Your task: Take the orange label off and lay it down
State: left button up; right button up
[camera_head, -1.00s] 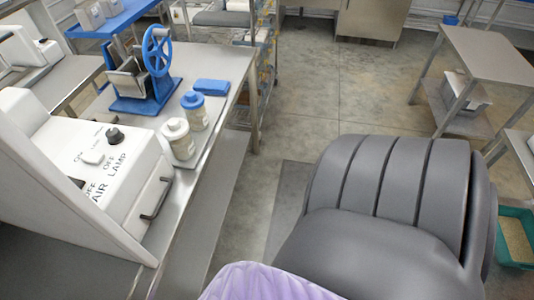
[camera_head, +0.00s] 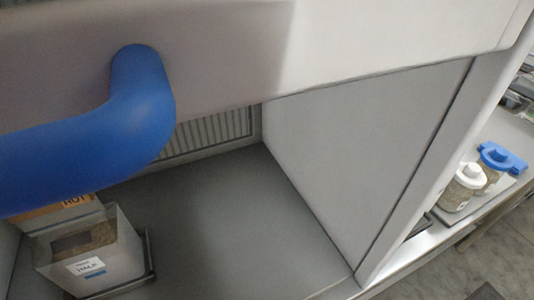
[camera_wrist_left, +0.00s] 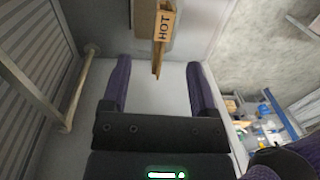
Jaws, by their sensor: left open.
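The orange label (camera_head: 75,203), marked HOT, shows at the lower left of the head view, behind a clear container (camera_head: 120,252). In the left wrist view the label (camera_wrist_left: 164,25) stands at the top centre, seen at a slant, against a tan and white surface. My left gripper (camera_wrist_left: 158,64) is open, its two purple fingers apart. The label's lower end lies between the finger lines in the picture; I cannot tell how far ahead it is. My left gripper is hidden in the head view. My right gripper is not in view.
The clear container carries a white HALF label (camera_head: 86,266) and stands on a dark tray inside a grey hood. A blue handle (camera_head: 100,120) crosses the head view's left. The hood floor (camera_head: 225,225) to the right is bare. Lidded jars (camera_head: 462,186) stand outside.

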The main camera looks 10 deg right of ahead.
aim_at(76, 201)
pick_arm(q)
jog(key=f, duration=0.3)
jog(key=s+f+b, duration=0.1)
jog(key=f, duration=0.2)
jog(key=f+b, duration=0.1)
jog(key=f, duration=0.1)
jog(key=shift+s+f, duration=0.2)
jog(key=shift+f, duration=0.7)
grip_shut()
